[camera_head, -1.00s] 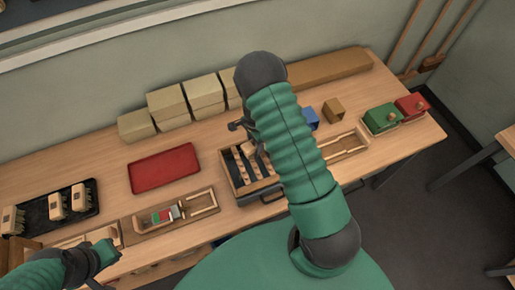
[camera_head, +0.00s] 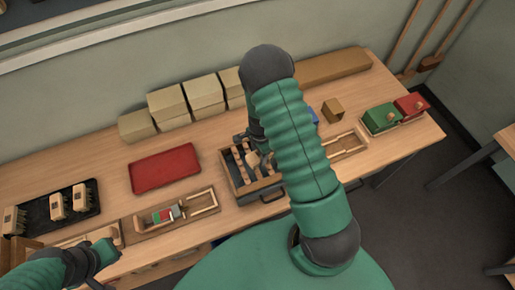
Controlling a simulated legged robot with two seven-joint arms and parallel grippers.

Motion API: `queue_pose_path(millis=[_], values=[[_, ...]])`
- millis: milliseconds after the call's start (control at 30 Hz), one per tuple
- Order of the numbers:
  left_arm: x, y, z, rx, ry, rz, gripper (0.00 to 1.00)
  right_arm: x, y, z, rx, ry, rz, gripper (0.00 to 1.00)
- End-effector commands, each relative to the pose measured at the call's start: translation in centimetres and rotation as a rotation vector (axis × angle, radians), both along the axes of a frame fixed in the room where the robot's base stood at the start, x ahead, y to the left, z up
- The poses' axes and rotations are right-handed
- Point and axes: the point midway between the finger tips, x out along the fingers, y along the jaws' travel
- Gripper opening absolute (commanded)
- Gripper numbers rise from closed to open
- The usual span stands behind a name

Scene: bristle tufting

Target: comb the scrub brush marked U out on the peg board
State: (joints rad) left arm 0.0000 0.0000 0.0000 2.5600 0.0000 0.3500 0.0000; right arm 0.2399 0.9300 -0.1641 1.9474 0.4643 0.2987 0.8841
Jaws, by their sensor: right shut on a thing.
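My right gripper (camera_head: 246,146) is over a wooden frame with dark strips and pale slats (camera_head: 230,180), perhaps the peg board; its pegs are too small to make out. The gripper is shut on a small pale block, which looks like a scrub brush (camera_head: 253,159), low over the frame; whether it touches is unclear. My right arm hides part of it, and no mark is readable. Several pale brushes with bristles (camera_head: 57,207) stand in a black tray (camera_head: 32,217) at the left; their letters are unreadable. My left gripper (camera_head: 112,250) is at the lower left, its jaws unclear.
A red tray (camera_head: 165,170) lies on the table (camera_head: 115,180). A wooden holder (camera_head: 205,201) with red, green and grey pieces is in front. Tan boxes (camera_head: 167,103) line the back. Green (camera_head: 380,117) and red (camera_head: 409,106) bins stand at the right.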

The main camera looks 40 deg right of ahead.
Motion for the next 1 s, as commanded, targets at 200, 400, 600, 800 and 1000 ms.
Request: queue_pose_path(millis=[200,400,600,800,1000], values=[[0.0,0.0,0.1,0.0,0.0,0.0,0.0,-2.0,0.6,-0.1,0.002,0.004,-0.001,0.04],[0.0,0.0,0.1,0.0,0.0,0.0,0.0,-1.9,0.6,-0.1,0.001,0.004,0.0,0.04],[0.0,0.0,0.3,0.0,0.0,0.0,0.0,0.0,0.1,0.0,0.0,0.003,0.003,0.04],[0.0,0.0,0.3,0.0,0.0,0.0,0.0,1.5,-0.5,0.1,0.0,0.001,0.0,0.04],[0.0,0.0,0.1,0.0,0.0,0.0,0.0,2.2,-0.7,0.0,0.0,0.001,0.001,0.04]])
